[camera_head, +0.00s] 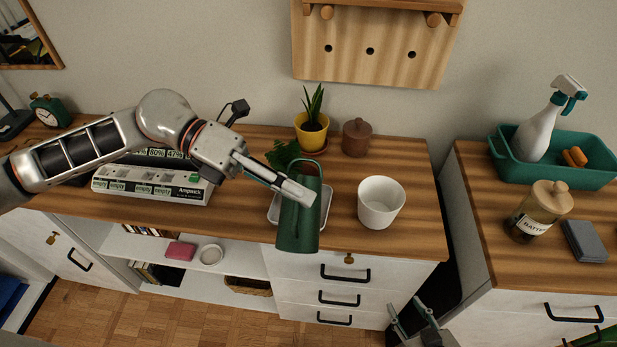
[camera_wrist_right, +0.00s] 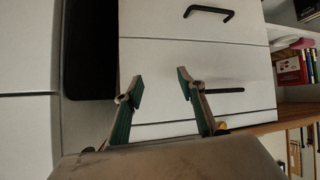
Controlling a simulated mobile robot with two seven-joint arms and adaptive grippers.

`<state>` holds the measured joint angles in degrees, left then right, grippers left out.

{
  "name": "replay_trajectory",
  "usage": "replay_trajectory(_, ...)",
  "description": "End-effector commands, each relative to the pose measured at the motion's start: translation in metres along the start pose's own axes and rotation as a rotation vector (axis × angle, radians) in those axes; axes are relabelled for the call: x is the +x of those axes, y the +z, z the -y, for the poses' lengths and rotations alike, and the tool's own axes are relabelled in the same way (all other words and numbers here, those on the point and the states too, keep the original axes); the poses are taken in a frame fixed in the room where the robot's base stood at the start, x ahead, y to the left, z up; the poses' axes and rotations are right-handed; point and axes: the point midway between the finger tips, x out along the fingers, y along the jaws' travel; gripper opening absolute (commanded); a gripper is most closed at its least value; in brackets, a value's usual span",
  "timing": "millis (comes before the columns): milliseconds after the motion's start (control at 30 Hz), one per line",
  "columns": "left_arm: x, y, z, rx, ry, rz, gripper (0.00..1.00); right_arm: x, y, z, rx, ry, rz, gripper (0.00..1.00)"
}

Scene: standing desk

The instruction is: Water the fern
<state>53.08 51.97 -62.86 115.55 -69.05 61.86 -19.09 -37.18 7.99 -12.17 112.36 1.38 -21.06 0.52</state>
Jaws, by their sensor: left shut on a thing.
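My left gripper (camera_head: 297,190) is shut on a dark green watering can (camera_head: 298,225), held in front of the desk's middle. The can looks close to upright, and its spout cannot be made out. The fern (camera_head: 281,153) shows as dark green fronds behind the can and gripper; its pot is mostly hidden. A pale tray (camera_head: 273,214) shows around the can's sides. My right gripper (camera_head: 415,318) is low in front of the drawers, away from the fern. Its fingers stand apart and empty in the right wrist view (camera_wrist_right: 158,85).
A white pot (camera_head: 381,203) stands right of the can. A yellow pot (camera_head: 312,138) with an upright plant and a brown lidded jar (camera_head: 356,138) stand behind. A labelled white box (camera_head: 150,184) lies left. A side counter holds a teal bin (camera_head: 594,178) and glass jar (camera_head: 537,212).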

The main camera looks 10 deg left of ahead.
Motion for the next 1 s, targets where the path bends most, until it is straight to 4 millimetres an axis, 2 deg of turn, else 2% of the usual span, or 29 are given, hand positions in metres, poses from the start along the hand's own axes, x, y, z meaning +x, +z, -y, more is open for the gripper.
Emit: replay_trajectory(1000, -0.004, 0.015, -0.005, -0.024, -0.011, -0.004, 0.0, -0.001, -0.001, 0.0, -0.001, 0.0, 0.001, 0.39)
